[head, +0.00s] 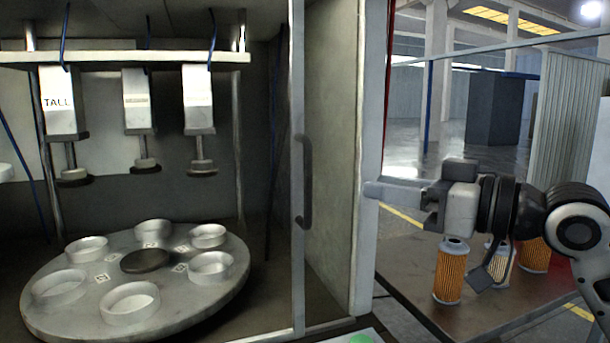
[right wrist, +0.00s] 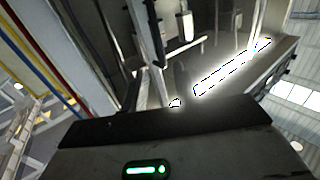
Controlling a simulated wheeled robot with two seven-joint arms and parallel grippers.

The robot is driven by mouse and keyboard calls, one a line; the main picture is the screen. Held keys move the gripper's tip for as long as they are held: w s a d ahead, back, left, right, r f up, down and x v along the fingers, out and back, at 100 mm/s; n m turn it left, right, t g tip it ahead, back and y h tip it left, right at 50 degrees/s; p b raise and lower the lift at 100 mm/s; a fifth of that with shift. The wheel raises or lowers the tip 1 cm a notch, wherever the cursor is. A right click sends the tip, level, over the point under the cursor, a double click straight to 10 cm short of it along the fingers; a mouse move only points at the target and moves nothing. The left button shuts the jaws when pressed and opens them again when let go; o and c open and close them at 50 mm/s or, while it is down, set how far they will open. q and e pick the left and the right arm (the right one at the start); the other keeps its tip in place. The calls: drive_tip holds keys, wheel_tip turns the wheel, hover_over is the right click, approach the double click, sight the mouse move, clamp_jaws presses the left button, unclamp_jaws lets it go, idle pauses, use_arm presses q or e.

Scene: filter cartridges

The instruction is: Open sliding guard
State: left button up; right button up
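The sliding guard shows in the head view as a pale upright frame edge (head: 298,250) in front of the machine. A dark vertical bar handle (head: 304,181) is fixed on it. I cannot tell how far the guard's panel reaches. My right gripper (head: 380,190) is right of the handle, its fingers pointing left, beside the machine's right-hand post. It is apart from the handle and appears empty. Its finger gap is not clear. The right wrist view shows mostly the gripper's dark body (right wrist: 160,145), with no clear fingertips. My left gripper is not in view.
Inside the machine are a round turntable (head: 190,300) with several empty cups and three hanging press heads (head: 199,105). The machine's right post (head: 368,130) stands close to my right gripper. Orange filter cartridges (head: 449,272) stand on a brown table (head: 480,320) below it.

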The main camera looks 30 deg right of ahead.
sight(311, 175)
drive_tip(key=p+x, duration=0.1)
drive_tip(key=x, duration=1)
drive_tip(key=shift+r, duration=0.1)
drive_tip(key=shift+p+x, duration=1.1)
drive_tip(key=shift+x, duration=0.05)
drive_tip(key=shift+f, duration=0.2)
clamp_jaws()
